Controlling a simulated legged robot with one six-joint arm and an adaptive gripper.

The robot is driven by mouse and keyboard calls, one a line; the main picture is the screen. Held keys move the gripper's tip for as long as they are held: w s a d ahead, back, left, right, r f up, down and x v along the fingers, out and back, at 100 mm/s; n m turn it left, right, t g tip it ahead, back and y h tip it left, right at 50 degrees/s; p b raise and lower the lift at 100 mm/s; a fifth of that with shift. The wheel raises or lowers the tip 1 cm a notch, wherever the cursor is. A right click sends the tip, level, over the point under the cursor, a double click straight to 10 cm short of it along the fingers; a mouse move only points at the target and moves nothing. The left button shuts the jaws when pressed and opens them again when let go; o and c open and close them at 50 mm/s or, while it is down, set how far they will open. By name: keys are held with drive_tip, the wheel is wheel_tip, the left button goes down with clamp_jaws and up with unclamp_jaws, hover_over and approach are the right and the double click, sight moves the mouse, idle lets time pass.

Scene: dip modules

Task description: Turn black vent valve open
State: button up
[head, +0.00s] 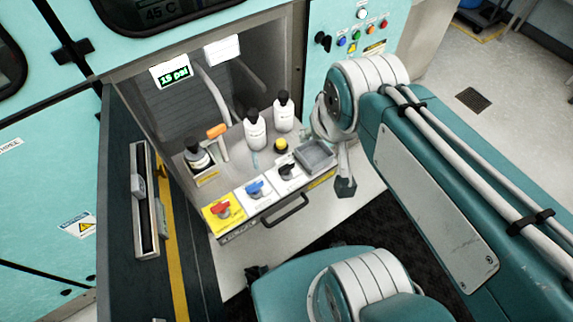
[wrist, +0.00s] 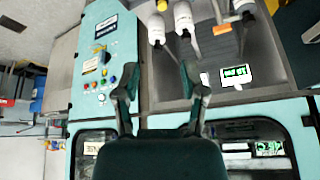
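The black vent valve (head: 288,170) sits on a white label plate on the drawer-like panel, rightmost of a row of three valves. Its handle is small, and its exact angle is hard to tell. A blue valve (head: 256,188) and a red valve (head: 223,209) on a yellow plate stand to its left. I cannot make out the black valve in that view.
White bottles (head: 256,130) stand behind the valves. A grey tray (head: 316,154) lies right of the black valve, and a yellow-topped black item (head: 281,145) is behind it. A black handle (head: 285,211) projects in front. A button panel (head: 352,35) is at the back.

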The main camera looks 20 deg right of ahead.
drive_tip(key=w+f+m+g, duration=0.3)
drive_tip(key=w+f+m, duration=0.4)
drive_tip(key=w+f, duration=0.25)
drive_tip(key=m+g, duration=0.2)
drive_tip(key=m, duration=0.4)
approach(286, 165)
wheel_tip(286, 165, down, 10)
drive_tip(key=shift+f, duration=0.25)
clamp_jaws()
